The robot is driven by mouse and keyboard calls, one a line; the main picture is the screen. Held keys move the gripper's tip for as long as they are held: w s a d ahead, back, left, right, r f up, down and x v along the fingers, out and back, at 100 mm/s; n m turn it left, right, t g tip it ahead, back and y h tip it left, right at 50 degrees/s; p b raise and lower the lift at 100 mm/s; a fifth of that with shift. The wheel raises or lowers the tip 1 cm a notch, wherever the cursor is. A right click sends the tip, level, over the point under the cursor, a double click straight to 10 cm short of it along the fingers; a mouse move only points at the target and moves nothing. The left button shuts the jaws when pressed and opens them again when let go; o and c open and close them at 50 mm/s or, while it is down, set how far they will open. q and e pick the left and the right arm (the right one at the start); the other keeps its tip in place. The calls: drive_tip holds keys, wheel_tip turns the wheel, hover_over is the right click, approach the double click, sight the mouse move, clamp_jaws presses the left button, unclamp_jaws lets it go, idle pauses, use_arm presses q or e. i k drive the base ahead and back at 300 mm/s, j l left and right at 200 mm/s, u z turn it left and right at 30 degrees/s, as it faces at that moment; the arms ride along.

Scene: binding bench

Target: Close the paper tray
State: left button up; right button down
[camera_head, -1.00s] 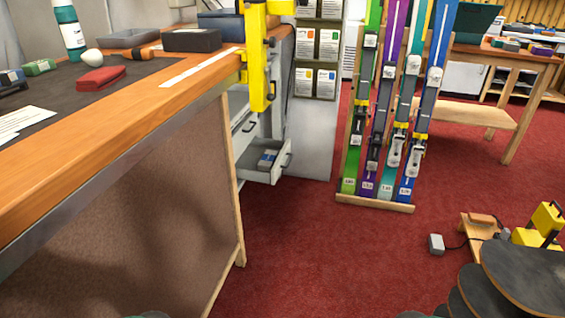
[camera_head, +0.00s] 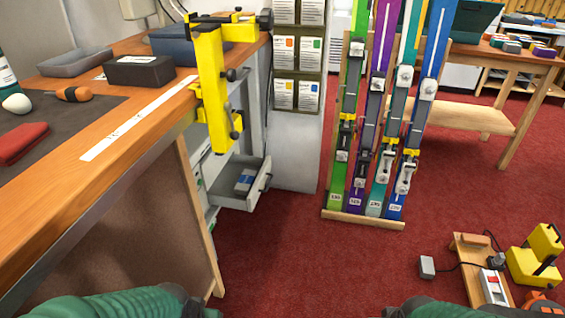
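A pale grey drawer (camera_head: 262,183) stands open from the cabinet under the far end of the bench. It appears to be the paper tray, though no label shows. A dark box with a blue label (camera_head: 244,181) lies inside it. The drawer's dark handle (camera_head: 264,187) faces right, toward the open floor. Green parts of my arms show at the bottom edge, well short of the drawer. Neither gripper is in the picture.
The wooden bench (camera_head: 60,215) runs along the left, with a yellow clamp (camera_head: 212,90) overhanging its edge above the drawer. A ski rack (camera_head: 362,220) stands right of the drawer. Yellow equipment (camera_head: 535,262) lies on the floor at right. Red carpet between is clear.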

sight(221, 193)
drive_tip(key=i+z, duration=0.25)
drive_tip(key=i, duration=0.45)
drive_tip(key=i+j+z, duration=0.1)
drive_tip(key=i+z, duration=0.15)
drive_tip(key=i, duration=0.5)
drive_tip(key=i+z, duration=0.55)
drive_tip(key=z, duration=0.2)
drive_tip(key=i+u, duration=0.2)
drive_tip(key=u, duration=0.6)
drive_tip(key=l+u, duration=0.15)
drive_tip(key=u, duration=0.3)
drive_tip(key=i+l+u, duration=0.1)
drive_tip(key=u, duration=0.35)
drive_tip(key=l+u, duration=0.15)
drive_tip(key=u, duration=0.35)
